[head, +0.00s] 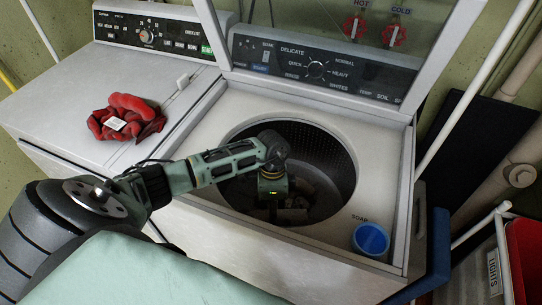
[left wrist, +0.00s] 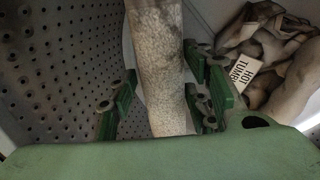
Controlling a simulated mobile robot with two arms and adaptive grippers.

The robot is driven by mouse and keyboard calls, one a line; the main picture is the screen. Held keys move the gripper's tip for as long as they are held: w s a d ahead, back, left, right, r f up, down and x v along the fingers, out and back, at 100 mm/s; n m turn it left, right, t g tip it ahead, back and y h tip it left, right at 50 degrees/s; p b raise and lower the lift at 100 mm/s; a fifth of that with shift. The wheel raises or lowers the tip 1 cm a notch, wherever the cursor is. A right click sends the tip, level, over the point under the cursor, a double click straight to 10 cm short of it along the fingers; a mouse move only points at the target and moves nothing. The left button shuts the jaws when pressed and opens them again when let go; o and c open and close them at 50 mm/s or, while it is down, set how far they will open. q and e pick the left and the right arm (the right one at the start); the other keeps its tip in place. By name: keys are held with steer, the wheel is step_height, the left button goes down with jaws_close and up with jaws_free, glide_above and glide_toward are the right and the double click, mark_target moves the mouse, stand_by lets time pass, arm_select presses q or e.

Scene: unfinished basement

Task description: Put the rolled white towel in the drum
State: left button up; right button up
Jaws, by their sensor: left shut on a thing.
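My left arm reaches into the open washer's drum (head: 328,160). My left gripper (left wrist: 162,102) is shut on the rolled white towel (left wrist: 156,50), with a green finger on each side. In the left wrist view the towel is a pale, textured roll standing lengthwise in the picture. The drum's perforated wall (left wrist: 55,75) is to its left. I cannot tell whether the towel touches the drum. In the head view the gripper's fingers and the towel are hidden or too dark to make out. My right gripper is not in view.
Crumpled beige cloth (left wrist: 272,45) with a white "HOT TUMB..." tag lies in the drum beside the towel. The raised lid stands behind the opening. A blue soap cup (head: 371,239) is at the front right. Red cloth (head: 127,118) lies on the left machine.

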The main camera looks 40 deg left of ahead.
arm_select(q)
steer(key=x, duration=0.2)
steer(key=shift+s+f, duration=0.3)
steer(key=shift+s, duration=0.05)
step_height(320, 180, down, 4)
steer(key=shift+r, duration=0.1)
steer(key=shift+s+p, duration=0.15)
steer(key=shift+p, duration=0.25)
steer(key=shift+f, duration=0.35)
steer(key=shift+f, duration=0.1)
steer(key=shift+f+b, duration=0.4)
steer(key=shift+f, duration=0.1)
steer(key=o, duration=1.2)
